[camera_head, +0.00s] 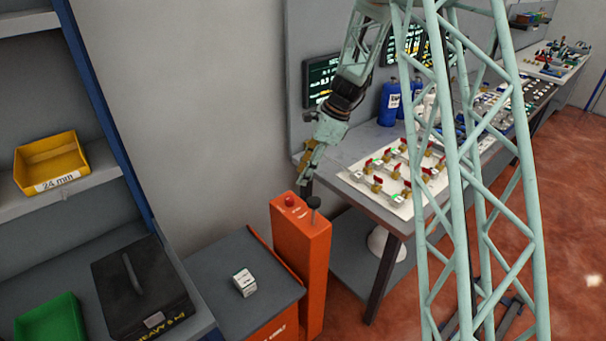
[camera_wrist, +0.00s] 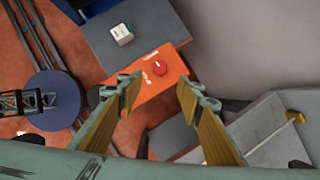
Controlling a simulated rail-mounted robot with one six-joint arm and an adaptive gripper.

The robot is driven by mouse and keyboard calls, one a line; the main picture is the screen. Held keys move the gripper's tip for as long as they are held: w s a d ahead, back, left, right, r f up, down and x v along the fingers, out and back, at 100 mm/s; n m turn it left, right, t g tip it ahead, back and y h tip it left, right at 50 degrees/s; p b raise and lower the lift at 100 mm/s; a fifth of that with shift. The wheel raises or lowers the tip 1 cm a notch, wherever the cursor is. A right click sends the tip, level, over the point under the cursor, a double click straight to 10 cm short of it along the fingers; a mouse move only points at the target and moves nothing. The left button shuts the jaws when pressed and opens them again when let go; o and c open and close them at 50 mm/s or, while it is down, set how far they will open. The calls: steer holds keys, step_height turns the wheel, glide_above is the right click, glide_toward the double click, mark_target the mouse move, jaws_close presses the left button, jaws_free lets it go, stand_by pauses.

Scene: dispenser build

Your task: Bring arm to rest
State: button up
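My gripper (camera_head: 306,170) hangs pointing down above the orange dispenser post (camera_head: 302,250), near the workbench's left end. In the wrist view my gripper (camera_wrist: 160,92) has its two yellow-padded fingers wide apart, with nothing held between them. The red button (camera_head: 290,200) on top of the post shows beyond the fingertips in the wrist view (camera_wrist: 160,67). The fingers appear apart from it. A small white box (camera_head: 244,282) lies on the grey cabinet top left of the post, and also shows in the wrist view (camera_wrist: 122,34).
The workbench (camera_head: 350,150) carries a white valve board (camera_head: 404,198) and blue containers (camera_head: 389,103). A shelf at left holds a yellow bin (camera_head: 50,162), a black case (camera_head: 140,288) and a green bin (camera_head: 50,320). The grey cabinet top (camera_head: 215,255) is mostly clear.

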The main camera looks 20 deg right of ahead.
stand_by(0.4)
steer(key=s+a+r+n+h+b, duration=0.1)
steer(key=s+a+r+n+b, duration=0.1)
steer(key=s+r+n, duration=0.4)
steer(key=s+a+r+n+b, duration=0.1)
steer(key=s+a+r, duration=0.1)
steer(key=s+r, duration=0.65)
steer(key=s+a+r+n+h+b, duration=0.15)
steer(key=s+r+n, duration=0.25)
steer(key=s+r, duration=0.4)
steer(key=s+n+t+h+b, duration=0.1)
steer(key=s+n+b, duration=0.4)
steer(key=s, duration=2.6)
steer(key=shift+d+f+n+t+h, duration=0.3)
steer(key=shift+n+t, duration=0.6)
steer(key=shift+n, duration=1.7)
